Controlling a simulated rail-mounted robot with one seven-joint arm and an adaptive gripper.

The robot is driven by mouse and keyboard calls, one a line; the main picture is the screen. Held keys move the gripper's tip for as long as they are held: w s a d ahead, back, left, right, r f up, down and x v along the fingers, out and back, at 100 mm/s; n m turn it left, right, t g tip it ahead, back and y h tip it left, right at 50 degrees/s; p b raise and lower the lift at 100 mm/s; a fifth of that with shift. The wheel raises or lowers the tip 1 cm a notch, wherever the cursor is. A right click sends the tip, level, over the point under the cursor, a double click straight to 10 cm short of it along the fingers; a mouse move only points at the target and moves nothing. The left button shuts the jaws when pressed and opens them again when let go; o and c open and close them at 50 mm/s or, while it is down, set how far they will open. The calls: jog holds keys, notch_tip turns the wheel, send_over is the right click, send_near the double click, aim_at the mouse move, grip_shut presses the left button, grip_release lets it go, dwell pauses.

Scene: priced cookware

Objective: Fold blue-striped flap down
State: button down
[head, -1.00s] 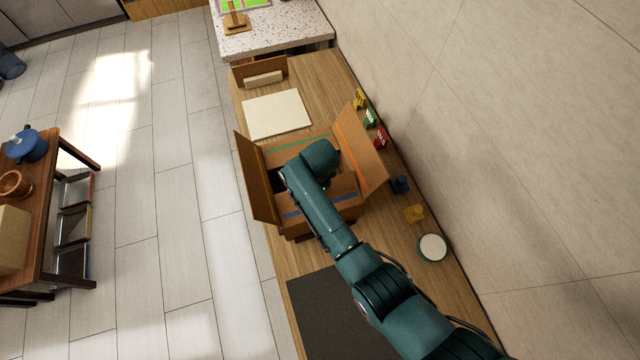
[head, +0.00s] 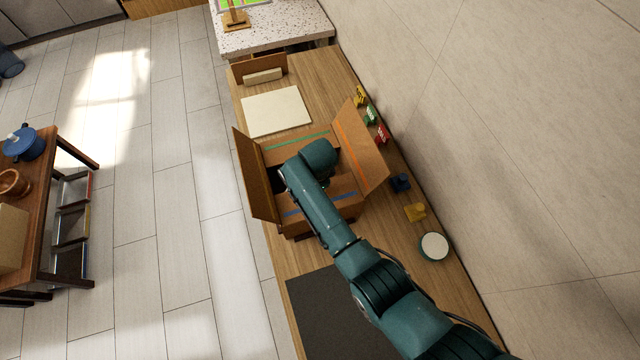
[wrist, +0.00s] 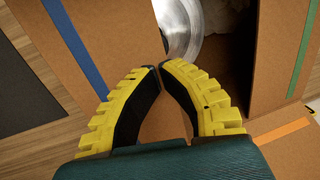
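An open cardboard box (head: 345,215) stands on the wooden counter. Its blue-striped flap (head: 343,187) is on the near side, partly hidden by my arm, and lies inward, close to level, over the opening. In the wrist view the blue-striped flap (wrist: 108,38) is on the left. The green-striped flap (wrist: 283,45) is opposite, also close to level, with a gap between them showing a shiny metal pot (wrist: 178,25) inside. My gripper (wrist: 158,68) has its yellow-padded fingertips almost together, with nothing seen between them, over the blue-striped flap's edge area. Contact cannot be told.
The orange-striped flap (head: 360,150) on the right and the plain left flap (head: 256,175) stand up and outward. Small coloured price stands (head: 381,134) and a round white-topped item (head: 434,246) line the wall side. A pale board (head: 276,111) lies beyond the box; a dark mat (head: 335,315) lies nearer.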

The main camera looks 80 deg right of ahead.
notch_tip(320, 180, up, 6)
jog(key=p, duration=0.5)
jog(key=shift+r, duration=0.2)
jog(key=shift+f, duration=0.1)
notch_tip(320, 180, up, 12)
jog(key=s+a, duration=0.1)
jog(key=a, duration=0.1)
jog(key=shift+s, duration=0.15)
jog(key=shift+f, duration=0.1)
